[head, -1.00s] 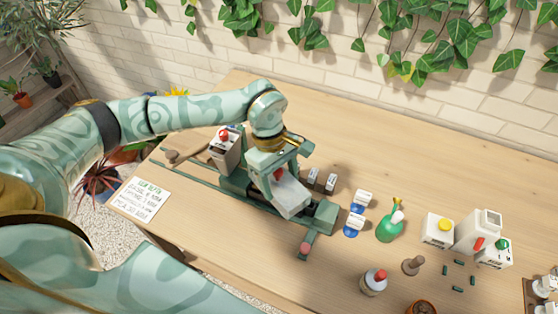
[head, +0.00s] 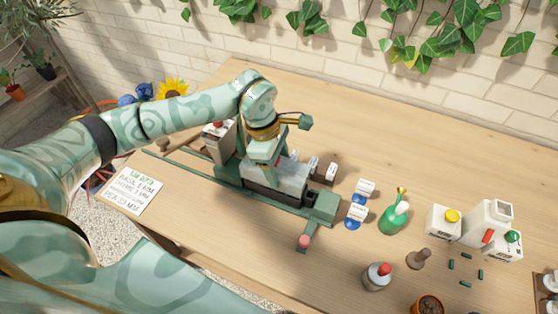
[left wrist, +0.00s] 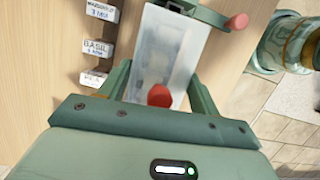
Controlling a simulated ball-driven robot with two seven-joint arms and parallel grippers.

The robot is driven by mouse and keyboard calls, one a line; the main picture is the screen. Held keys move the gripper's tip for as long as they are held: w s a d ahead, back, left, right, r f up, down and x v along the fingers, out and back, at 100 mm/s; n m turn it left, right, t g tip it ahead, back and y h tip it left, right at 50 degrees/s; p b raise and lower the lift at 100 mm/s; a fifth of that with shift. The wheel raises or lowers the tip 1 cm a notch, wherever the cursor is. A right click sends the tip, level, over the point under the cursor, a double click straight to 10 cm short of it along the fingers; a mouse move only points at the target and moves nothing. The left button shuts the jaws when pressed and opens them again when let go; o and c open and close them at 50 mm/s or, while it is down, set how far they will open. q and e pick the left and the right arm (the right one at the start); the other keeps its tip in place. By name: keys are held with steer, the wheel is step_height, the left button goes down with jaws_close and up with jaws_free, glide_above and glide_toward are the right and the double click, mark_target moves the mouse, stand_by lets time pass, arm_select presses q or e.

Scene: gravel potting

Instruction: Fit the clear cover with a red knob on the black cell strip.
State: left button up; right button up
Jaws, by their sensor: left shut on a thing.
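The clear cover (head: 288,176) is over the black cell strip (head: 270,192) in the green frame (head: 325,207). It looks lined up along the strip, but I cannot tell whether it is fully seated. My left gripper (head: 268,160) is above the cover, shut on its red knob. In the left wrist view, the red knob (left wrist: 160,96) is between the fingers and the clear cover (left wrist: 165,50) extends beyond them. Most of the black strip is hidden under the cover and gripper. My right gripper is not in view.
A red-ended lever (head: 304,241) sticks out at the frame's front. Small labelled blocks (head: 331,172) stand close behind it. A green bottle (head: 394,220), white containers (head: 443,221) and a red-capped bottle (head: 377,277) stand to the right. A note card (head: 133,190) lies left.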

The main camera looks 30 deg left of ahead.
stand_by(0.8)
arm_select(q)
steer(key=shift+f, duration=0.25)
stand_by(0.5)
steer(key=shift+f, duration=0.45)
steer(key=shift+f, duration=0.1)
stand_by(0.3)
